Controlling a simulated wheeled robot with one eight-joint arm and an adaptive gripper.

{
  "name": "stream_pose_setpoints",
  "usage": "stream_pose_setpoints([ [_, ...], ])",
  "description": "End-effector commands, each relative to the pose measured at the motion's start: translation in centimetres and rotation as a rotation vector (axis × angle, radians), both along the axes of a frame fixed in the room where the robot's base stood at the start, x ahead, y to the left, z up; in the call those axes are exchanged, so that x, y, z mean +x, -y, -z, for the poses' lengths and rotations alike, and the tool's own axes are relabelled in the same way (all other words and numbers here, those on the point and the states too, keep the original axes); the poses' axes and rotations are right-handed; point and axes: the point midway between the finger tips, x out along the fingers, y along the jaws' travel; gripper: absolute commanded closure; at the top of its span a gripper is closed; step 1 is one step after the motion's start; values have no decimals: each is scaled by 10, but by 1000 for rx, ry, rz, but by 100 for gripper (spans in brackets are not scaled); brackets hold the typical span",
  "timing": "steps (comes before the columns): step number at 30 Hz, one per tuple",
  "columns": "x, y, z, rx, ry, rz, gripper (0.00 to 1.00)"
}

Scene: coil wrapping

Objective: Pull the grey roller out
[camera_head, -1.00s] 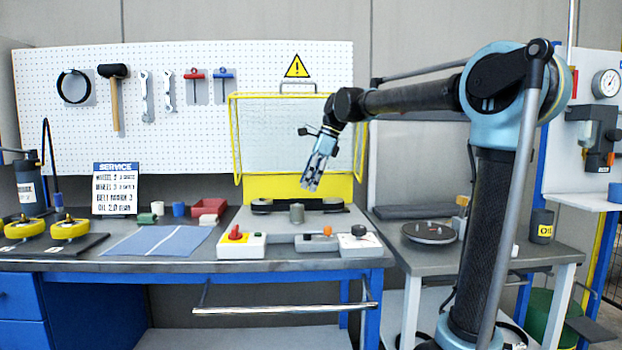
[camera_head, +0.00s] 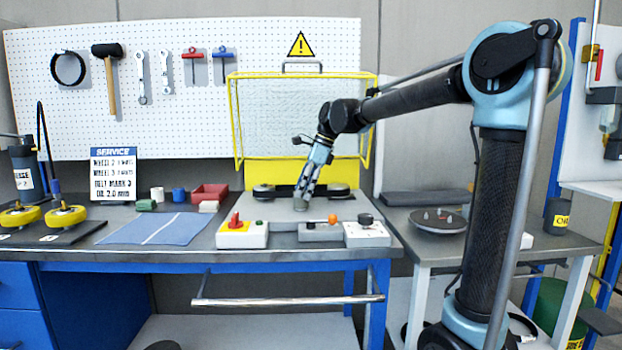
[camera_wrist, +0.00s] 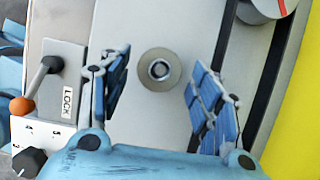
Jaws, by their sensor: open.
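The grey roller (camera_head: 300,204) stands upright on the light grey machine plate (camera_head: 268,211), between the two dark wheels of the belt unit. My gripper (camera_head: 303,194) points down just above it and partly covers it in the head view. In the wrist view the roller (camera_wrist: 159,69) shows from its top as a grey ring with a bright centre. The fingers are spread wide; neither is seen touching the roller.
A lever with an orange knob (camera_head: 332,219) on a LOCK block stands in front of the plate. Beside it are a red switch box (camera_head: 241,234) and a black-knob box (camera_head: 367,233). The yellow-framed mesh guard (camera_head: 297,120) stands raised behind. A dark belt (camera_wrist: 270,80) runs right of the roller.

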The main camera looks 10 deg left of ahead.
Motion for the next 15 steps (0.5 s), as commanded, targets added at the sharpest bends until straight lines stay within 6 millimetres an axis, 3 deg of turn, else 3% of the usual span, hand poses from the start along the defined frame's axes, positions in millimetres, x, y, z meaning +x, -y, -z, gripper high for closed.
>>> stream_pose_setpoints([
  [6, -2, -9, 22, 0, 1, -2, 42],
  [15, -3, -12, 29, 0, 1, -1, 42],
])
